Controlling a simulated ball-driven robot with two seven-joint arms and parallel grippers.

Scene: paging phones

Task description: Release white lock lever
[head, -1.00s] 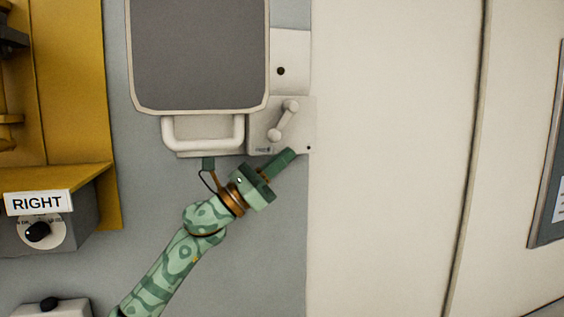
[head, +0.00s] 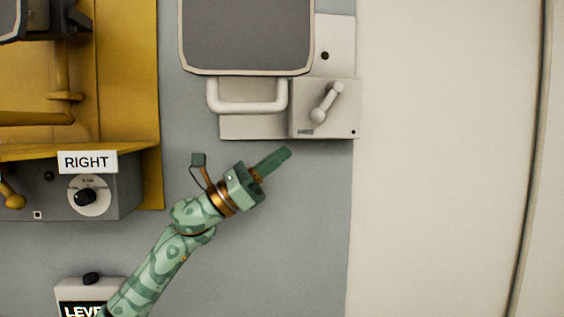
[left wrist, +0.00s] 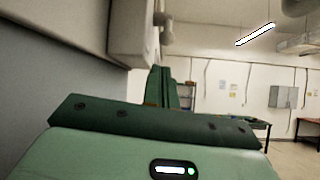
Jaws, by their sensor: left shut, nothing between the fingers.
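The white lock lever (head: 327,102) is a small knobbed handle, tilted up to the right, on an off-white block at the lower right of a grey panel. My green left gripper (head: 284,154) is shut and empty, below and left of the lever, with a clear gap between them. In the left wrist view the shut fingers (left wrist: 162,88) point away from the camera. The off-white block (left wrist: 126,35) shows there at upper left, with part of a knobbed piece at its right side. My right gripper is in neither view.
A white bar handle (head: 248,108) sits left of the lever under the grey panel (head: 247,35). A box labelled RIGHT (head: 88,162) with a dial (head: 88,197) is at the left by a yellow frame (head: 140,90). The pale wall at right is bare.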

